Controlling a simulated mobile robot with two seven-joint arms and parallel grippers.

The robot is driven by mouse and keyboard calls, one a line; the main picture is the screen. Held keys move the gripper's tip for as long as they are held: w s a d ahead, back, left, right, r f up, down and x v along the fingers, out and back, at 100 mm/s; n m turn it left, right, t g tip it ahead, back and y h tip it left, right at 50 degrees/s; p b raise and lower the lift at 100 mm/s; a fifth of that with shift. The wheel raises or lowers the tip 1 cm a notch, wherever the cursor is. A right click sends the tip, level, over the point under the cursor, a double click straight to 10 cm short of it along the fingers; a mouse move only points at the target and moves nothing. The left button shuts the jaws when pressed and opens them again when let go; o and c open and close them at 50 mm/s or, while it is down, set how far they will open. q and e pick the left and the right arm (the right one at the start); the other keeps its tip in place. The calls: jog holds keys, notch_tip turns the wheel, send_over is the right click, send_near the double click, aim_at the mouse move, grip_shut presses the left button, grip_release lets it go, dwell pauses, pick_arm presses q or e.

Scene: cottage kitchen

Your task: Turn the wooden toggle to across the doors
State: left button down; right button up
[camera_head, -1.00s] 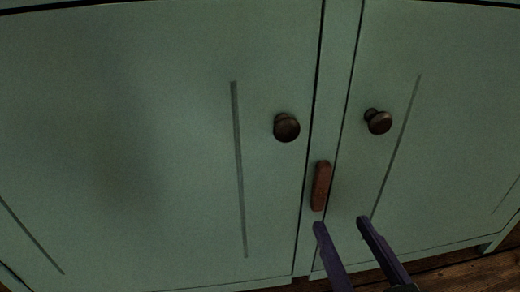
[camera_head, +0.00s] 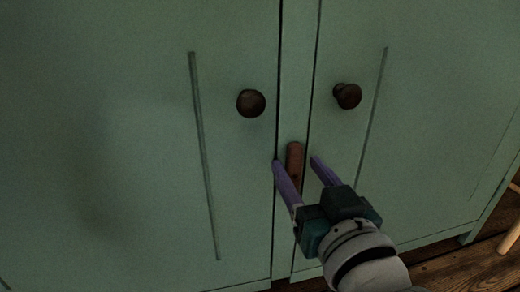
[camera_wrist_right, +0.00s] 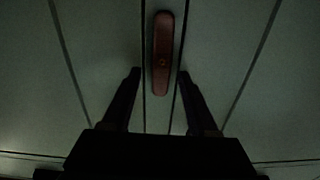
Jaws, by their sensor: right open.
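The wooden toggle (camera_head: 295,155) is a small reddish-brown bar on the narrow post between the two green doors. It stands upright, along the post. My right gripper (camera_head: 295,162) is open, with one purple finger on each side of the toggle in the head view; its lower part is partly hidden. My left gripper is not in view.
The left door (camera_head: 120,130) has a dark round knob (camera_head: 251,103), and the right door (camera_head: 430,130) has another knob (camera_head: 347,96), both above the toggle. Wooden floor (camera_head: 470,272) shows at lower right, with a light wooden leg-like piece (camera_head: 511,236) at the edge.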

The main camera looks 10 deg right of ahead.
jog(key=shift+c, duration=0.2)
jog(key=shift+a, duration=0.1)
jog(key=c, duration=0.3)
grip_shut()
